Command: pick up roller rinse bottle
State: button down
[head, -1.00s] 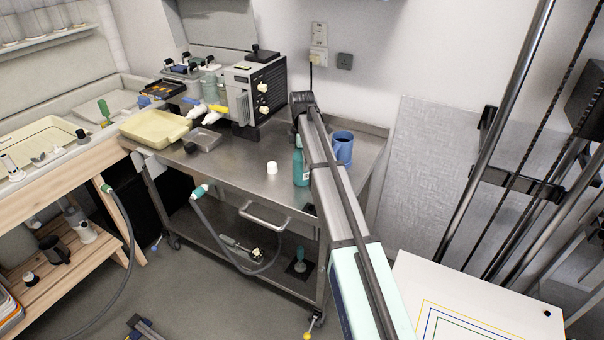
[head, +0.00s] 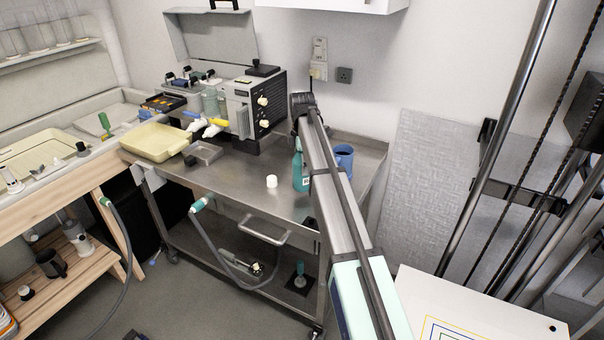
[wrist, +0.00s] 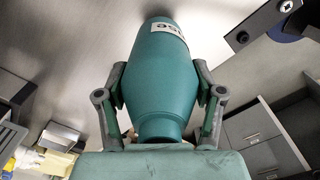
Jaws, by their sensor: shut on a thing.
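The roller rinse bottle (head: 298,172) is teal with a pale label. In the head view it is partly hidden behind my arm, over the right part of the steel trolley top. It seems to be a little above the surface, though its base is hard to make out. In the wrist view the bottle (wrist: 162,75) fills the middle, its narrow end towards me and its label at the far end. My gripper (wrist: 160,95) is shut on it, one finger against each side. In the head view the fingers are hidden by my arm.
A blue mug (head: 344,158) stands just right of the bottle. A small white cap (head: 271,182) lies to its left. The trolley top (head: 235,181) is clear in the middle.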

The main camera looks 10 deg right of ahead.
notch_tip(320, 180, up, 16)
jog(key=b, duration=0.2)
jog(key=shift+r+b, duration=0.15)
jog(key=shift+b, duration=0.25)
jog(key=c, duration=0.7)
grip_release()
grip_shut()
